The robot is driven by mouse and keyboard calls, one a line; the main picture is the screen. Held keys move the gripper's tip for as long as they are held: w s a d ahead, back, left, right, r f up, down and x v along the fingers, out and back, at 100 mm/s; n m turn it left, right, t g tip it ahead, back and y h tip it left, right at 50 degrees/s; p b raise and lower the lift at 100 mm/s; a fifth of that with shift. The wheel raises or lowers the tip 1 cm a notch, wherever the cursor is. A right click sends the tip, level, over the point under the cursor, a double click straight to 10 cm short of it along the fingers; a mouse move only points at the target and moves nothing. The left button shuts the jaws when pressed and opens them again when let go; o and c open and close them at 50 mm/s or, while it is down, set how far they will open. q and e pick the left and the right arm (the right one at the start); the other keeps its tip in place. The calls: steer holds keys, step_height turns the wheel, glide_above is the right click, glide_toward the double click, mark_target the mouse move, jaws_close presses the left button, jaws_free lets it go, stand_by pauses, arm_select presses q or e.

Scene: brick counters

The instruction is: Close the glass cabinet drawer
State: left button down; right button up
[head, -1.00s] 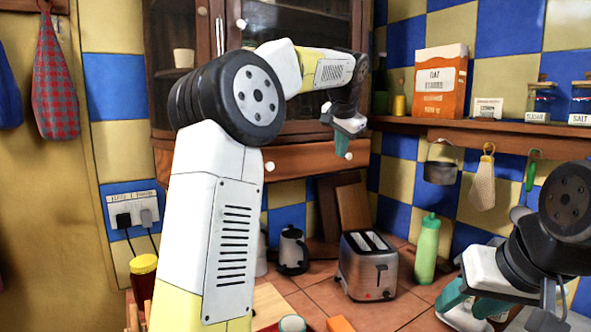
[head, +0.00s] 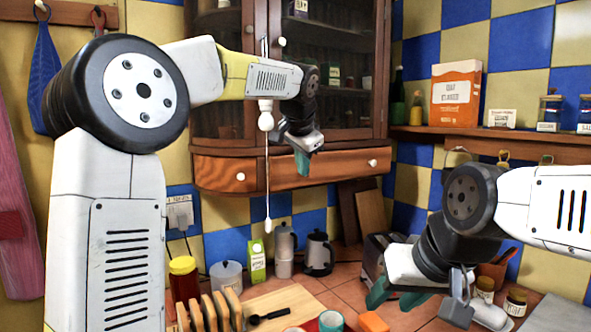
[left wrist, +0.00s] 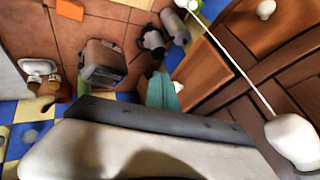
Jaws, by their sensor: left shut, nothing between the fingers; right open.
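The glass cabinet (head: 386,70) hangs on the tiled wall in the head view. Its wooden drawer (head: 338,167) runs along the bottom, with a pale left knob (head: 240,177) and right knob (head: 372,162). My left gripper (head: 303,164) is shut and empty, in front of the drawer front between the knobs; contact cannot be told. Its teal fingertips also show in the left wrist view (left wrist: 163,92), beside wooden cabinet panels (left wrist: 262,38). My right gripper (head: 393,298) is open and empty, low at the right, over the counter.
A cord with white pulls (head: 267,122) hangs in front of the cabinet. Below, the counter holds a kettle (head: 319,254), a green-and-white carton (head: 257,262), a yellow-lidded jar (head: 184,278) and a toaster (head: 370,258) partly behind my right arm. A shelf (head: 430,131) is at right.

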mark_target(290, 175)
arm_select(q)
steer(key=w+a+f, duration=0.1)
steer(key=w+f, duration=0.5)
steer(key=w, duration=0.2)
steer(key=shift+a+f, duration=0.15)
steer(key=shift+a, duration=0.25)
steer(key=shift+w, duration=0.1)
steer(key=w+a, duration=0.1)
steer(key=w, duration=0.1)
steer(key=shift+w+a, duration=0.3)
steer(key=shift+a, duration=0.2)
